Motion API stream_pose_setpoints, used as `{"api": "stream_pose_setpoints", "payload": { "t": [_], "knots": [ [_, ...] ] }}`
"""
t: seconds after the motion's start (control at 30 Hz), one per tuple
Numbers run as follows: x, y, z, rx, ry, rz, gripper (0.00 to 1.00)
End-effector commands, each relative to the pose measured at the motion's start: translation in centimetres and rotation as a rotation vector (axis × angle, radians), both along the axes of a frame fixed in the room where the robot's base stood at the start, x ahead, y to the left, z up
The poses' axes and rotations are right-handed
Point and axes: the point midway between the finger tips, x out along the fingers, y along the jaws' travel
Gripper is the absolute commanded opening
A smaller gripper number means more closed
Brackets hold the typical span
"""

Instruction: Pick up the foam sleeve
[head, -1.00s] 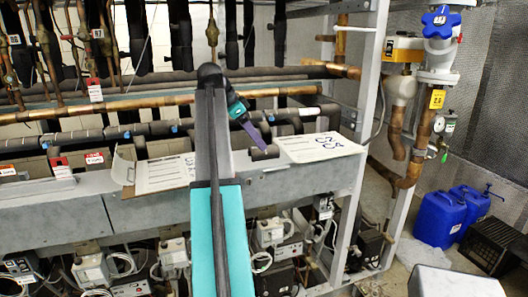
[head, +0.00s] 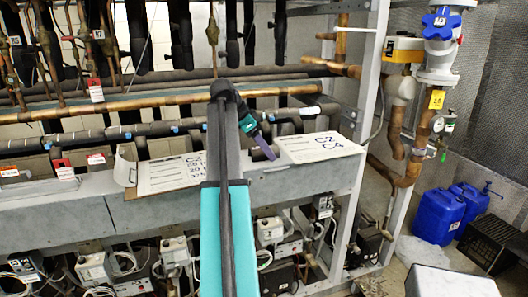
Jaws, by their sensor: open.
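A short dark grey tube, which looks like the foam sleeve (head: 257,155), lies on the grey ledge between the two white label sheets. My gripper (head: 272,156) shows as a purple finger below a teal and black wrist. It points down and to the right, right at the sleeve in the picture. It is open, and only one finger shows clearly. I cannot tell whether it touches the sleeve or is in front of it. My arm hides part of the ledge to the left.
White label sheets (head: 318,148) lie on the ledge (head: 300,180) on both sides. Pipes with dark insulation (head: 150,130) run behind it. A grey rack post (head: 366,100) stands to the right, with a blue-handled valve (head: 441,20) beyond. Blue canisters (head: 440,217) stand on the floor.

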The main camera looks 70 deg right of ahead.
Motion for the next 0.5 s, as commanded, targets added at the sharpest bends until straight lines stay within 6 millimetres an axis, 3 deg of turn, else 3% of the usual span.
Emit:
{"api": "stream_pose_setpoints", "payload": {
  "t": [0.37, 0.5],
  "knots": [
    [-0.04, 0.0, 0.01, 0.001, 0.001, -0.001, 0.63],
    [-0.04, -0.01, 0.01, 0.001, 0.001, -0.001, 0.45]
  ]
}}
